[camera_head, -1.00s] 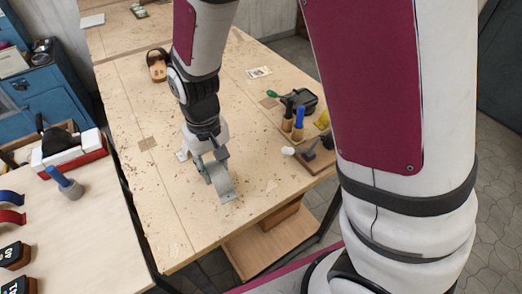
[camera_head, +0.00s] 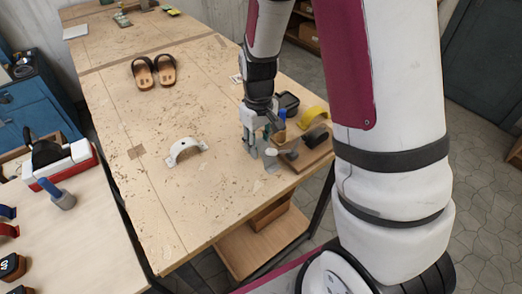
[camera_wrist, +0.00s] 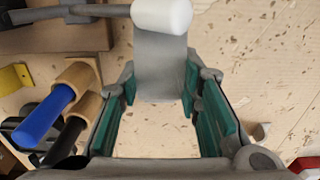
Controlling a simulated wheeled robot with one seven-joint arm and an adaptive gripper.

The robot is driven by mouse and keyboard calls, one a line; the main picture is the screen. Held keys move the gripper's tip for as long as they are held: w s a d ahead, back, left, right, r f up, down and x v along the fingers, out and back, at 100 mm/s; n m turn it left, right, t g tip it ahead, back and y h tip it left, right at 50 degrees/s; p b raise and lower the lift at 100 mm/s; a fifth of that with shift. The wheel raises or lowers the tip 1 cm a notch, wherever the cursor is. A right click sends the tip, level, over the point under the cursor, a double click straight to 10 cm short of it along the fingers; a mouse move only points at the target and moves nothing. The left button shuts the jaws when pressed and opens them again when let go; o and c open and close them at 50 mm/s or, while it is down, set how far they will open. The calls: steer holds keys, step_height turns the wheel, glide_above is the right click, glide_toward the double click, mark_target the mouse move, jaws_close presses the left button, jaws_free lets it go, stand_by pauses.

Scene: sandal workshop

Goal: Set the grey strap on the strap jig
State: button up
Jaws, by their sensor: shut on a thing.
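My gripper (camera_head: 262,146) is shut on the grey strap (camera_head: 270,160), near the right edge of the workbench. In the wrist view the strap (camera_wrist: 160,75) stretches ahead from between the green-padded fingers (camera_wrist: 160,115). A wooden board (camera_head: 312,155) with a dark rounded block (camera_head: 315,138), which looks like the strap jig, lies just right of the gripper. A rod with a white cylindrical end (camera_wrist: 161,15) reaches from the board's side and overlaps the strap's far end in view. Whether they touch I cannot tell.
A white arched strap-like piece (camera_head: 186,151) stands on the workbench (camera_head: 200,220). Blue-handled (camera_wrist: 45,115) and black-handled tools stand beside my gripper. A yellow arch (camera_head: 313,115) is behind the board. A pair of sandals (camera_head: 154,72) lies farther back. The bench's middle is mostly clear.

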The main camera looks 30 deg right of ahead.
steer(key=shift+d, duration=0.2)
steer(key=shift+f+p, duration=0.35)
steer(key=shift+f, duration=1.4)
steer(key=shift+f, duration=0.1)
steer(key=o, duration=0.5)
steer(key=shift+f, duration=0.1)
steer(key=o, duration=0.4)
